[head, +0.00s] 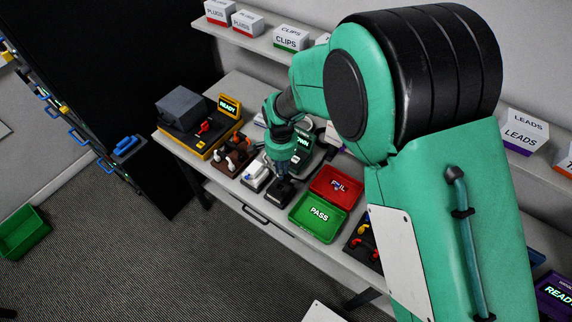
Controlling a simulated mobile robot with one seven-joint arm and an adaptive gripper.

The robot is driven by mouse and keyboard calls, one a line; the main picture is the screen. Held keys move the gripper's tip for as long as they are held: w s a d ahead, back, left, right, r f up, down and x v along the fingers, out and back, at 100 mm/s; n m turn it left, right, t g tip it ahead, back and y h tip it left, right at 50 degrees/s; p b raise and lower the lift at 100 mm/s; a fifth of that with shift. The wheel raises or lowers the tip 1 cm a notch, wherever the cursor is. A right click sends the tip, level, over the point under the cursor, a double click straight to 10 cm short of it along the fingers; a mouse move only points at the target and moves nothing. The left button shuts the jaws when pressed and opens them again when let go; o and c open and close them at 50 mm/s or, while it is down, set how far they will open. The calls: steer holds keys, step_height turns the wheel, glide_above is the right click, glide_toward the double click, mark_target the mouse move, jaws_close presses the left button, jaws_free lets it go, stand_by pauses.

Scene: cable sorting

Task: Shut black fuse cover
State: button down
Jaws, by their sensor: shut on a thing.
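My green arm reaches down to the bench, and my gripper (281,178) points down at a small black block (279,193) near the front edge. The block looks like the black fuse cover with its holder. The gripper is shut on its upper part, though the fingertips are small and partly lost against the dark block. I cannot tell the cover's angle. A white unit (255,177) stands just left of it.
A green PASS tray (319,214) and red FAIL tray (337,187) lie to the right. A yellow-edged tester (199,130) reading READY and a brown rack (232,155) stand left. A device with a green screen (304,143) stands behind.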

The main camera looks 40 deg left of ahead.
steer(key=shift+s+d+f+b, duration=0.1)
steer(key=shift+s+f+b, duration=0.25)
steer(key=shift+s, duration=0.35)
steer(key=shift+s+f+b, duration=0.25)
steer(key=shift+s+b, duration=0.15)
steer(key=shift+s, duration=0.3)
steer(key=s+t+b, duration=0.1)
steer(key=b, duration=0.1)
steer(key=s+f+t+b, duration=0.1)
steer(key=b, duration=0.1)
steer(key=shift+f+t, duration=0.25)
steer(key=shift+t, duration=0.15)
steer(key=s+f+b, duration=0.1)
steer(key=f+b, duration=0.1)
steer(key=b, duration=0.2)
steer(key=shift+s+d, duration=0.1)
steer(key=shift+s, duration=0.3)
steer(key=c, duration=1.8)
jaws_free()
steer(key=shift+w+r, duration=0.1)
steer(key=shift+r, duration=0.15)
steer(key=shift+o, duration=0.4)
steer(key=shift+r, duration=0.1)
steer(key=shift+a+r, duration=0.1)
steer(key=shift+a, duration=0.1)
steer(key=v, duration=1.1)
steer(key=shift+r, duration=0.35)
